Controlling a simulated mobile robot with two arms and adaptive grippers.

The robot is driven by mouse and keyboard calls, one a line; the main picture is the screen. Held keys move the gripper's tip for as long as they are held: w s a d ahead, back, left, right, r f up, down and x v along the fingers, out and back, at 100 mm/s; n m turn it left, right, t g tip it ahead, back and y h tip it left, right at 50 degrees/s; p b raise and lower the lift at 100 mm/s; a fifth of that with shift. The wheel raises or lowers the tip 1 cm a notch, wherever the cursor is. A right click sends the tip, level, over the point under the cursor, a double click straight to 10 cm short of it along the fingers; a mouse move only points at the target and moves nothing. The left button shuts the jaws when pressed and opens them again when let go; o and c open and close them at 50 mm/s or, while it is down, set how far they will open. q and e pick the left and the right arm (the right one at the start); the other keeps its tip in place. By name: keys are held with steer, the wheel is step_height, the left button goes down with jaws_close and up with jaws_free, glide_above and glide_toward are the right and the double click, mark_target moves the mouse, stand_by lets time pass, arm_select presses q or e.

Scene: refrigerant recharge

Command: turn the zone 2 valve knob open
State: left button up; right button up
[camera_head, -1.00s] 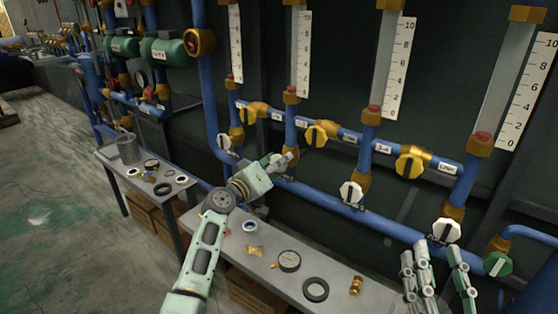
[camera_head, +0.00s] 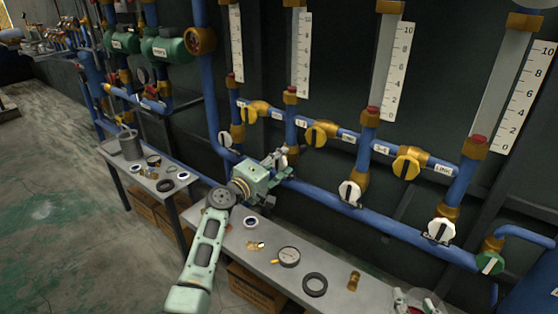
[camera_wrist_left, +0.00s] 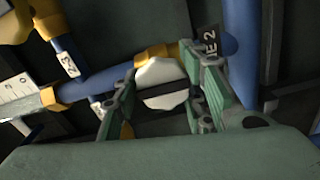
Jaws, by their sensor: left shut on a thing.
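The zone 2 valve knob is white with a dark bar across it, and shows between my left gripper's fingers in the left wrist view (camera_wrist_left: 162,84). A partly hidden label ending in "NE 2" (camera_wrist_left: 210,42) is beside it. My left gripper (camera_wrist_left: 160,97) is shut on the knob, one finger on each side. In the head view my left gripper (camera_head: 277,162) is at the second white knob from the left on the lower blue pipe and mostly covers it.
Other white knobs (camera_head: 349,194) (camera_head: 441,231) and yellow knobs (camera_head: 321,134) line the blue pipes. The grey bench (camera_head: 335,270) below holds a gauge (camera_head: 289,256), a black ring (camera_head: 315,285) and brass fittings.

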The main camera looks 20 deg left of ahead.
arm_select(q)
steer(key=shift+r, duration=0.3)
steer(key=o, duration=1)
steer(key=shift+w, duration=0.1)
steer(key=shift+c, duration=0.2)
steer(key=shift+o, duration=0.8)
steer(key=shift+f, duration=0.15)
steer(key=v, duration=1.2)
